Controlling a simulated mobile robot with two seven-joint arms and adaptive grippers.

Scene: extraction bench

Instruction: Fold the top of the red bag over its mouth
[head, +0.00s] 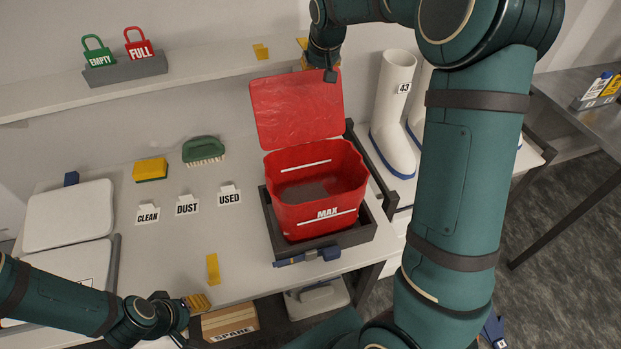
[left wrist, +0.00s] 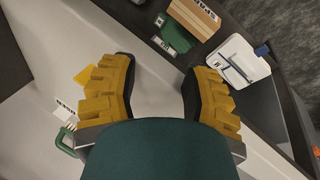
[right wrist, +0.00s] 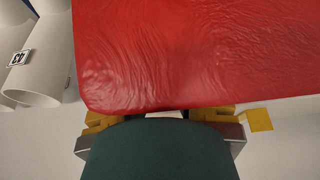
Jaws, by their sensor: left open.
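The red bag (head: 315,195) stands open in a dark grey tray (head: 345,238), with a MAX line on its front. Its top flap (head: 297,110) rises from the back rim, leaning back, and leaves the mouth uncovered. My right gripper (head: 328,72) is at the flap's upper right edge. In the right wrist view the flap (right wrist: 200,50) covers the fingertips; the finger bases show apart, but any grip is hidden. My left gripper (head: 192,303) is open and empty near the bench's front edge; its spread fingers show in the left wrist view (left wrist: 158,85).
A yellow sponge (head: 150,169), a green brush (head: 203,151) and label cards (head: 187,205) are on the bench left of the bag. White boots (head: 392,120) stand to its right. EMPTY and FULL tags (head: 125,68) sit on the back shelf. A SPARE box (head: 230,322) is below.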

